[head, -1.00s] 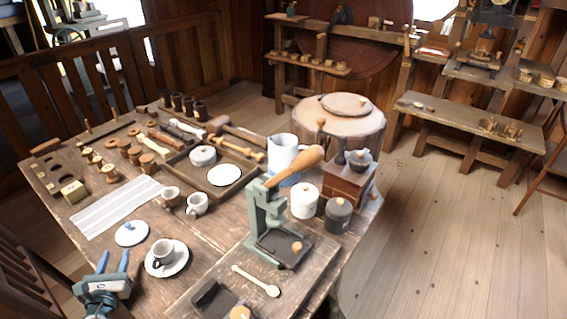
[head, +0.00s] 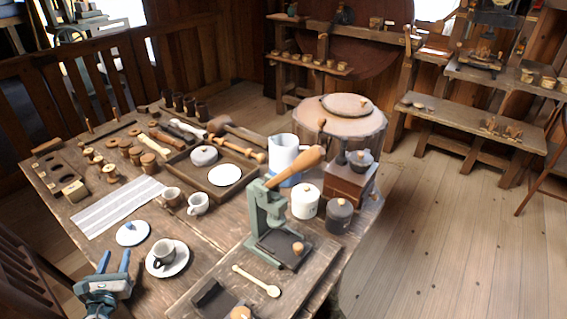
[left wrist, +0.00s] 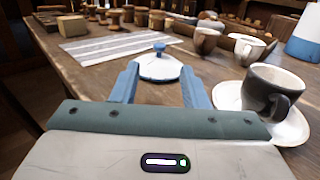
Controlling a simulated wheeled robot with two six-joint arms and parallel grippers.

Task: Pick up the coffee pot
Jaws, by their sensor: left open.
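The coffee pot is most likely the tall white pitcher with a blue base (head: 284,150), standing upright behind the green lever press. The press's wooden handle covers part of it. Its blue and white side also shows at the right edge of the left wrist view (left wrist: 305,40). My left gripper (head: 115,259) is open and empty at the table's near left edge, well apart from the pot. In the left wrist view a white lid with a blue knob (left wrist: 159,65) lies beyond the open fingers. My right gripper is not in view.
A dark cup on a saucer (head: 183,262) stands just right of my left gripper. The lever press (head: 266,215), white canister (head: 305,202), dark canister (head: 338,217) and grinder (head: 348,185) crowd around the pot. Two mugs, a striped cloth (head: 105,212) and a tray lie left of it.

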